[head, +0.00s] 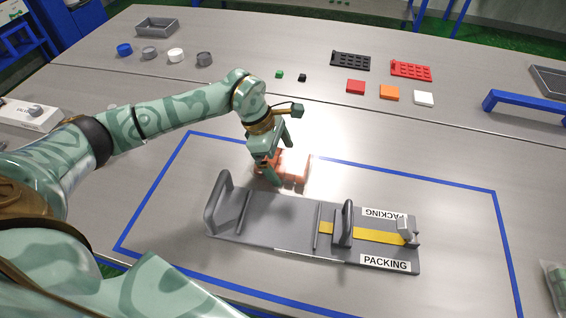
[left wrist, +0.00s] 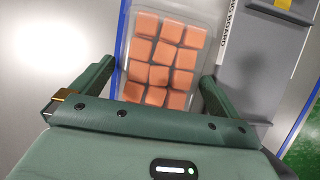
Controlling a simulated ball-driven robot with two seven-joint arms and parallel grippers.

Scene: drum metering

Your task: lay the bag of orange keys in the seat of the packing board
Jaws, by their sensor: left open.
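The bag of orange keys (head: 294,168) is a clear flat pouch with rows of orange blocks, lying on the table just behind the packing board. The grey packing board (head: 280,222) has a raised end at the left, an upright in the middle and a yellow strip at the right. My left gripper (head: 276,162) is open over the bag's left part. In the left wrist view the bag (left wrist: 160,60) shows between the two spread fingers of the gripper (left wrist: 158,85). I cannot tell whether the fingers touch it. My right gripper is not seen.
Blue tape (head: 172,158) outlines the work area. Small red, orange and white blocks (head: 390,92), a black tray (head: 350,61) and a red tray (head: 411,70) lie at the back. A blue handle (head: 520,104) stands at the right. Table space right of the bag is clear.

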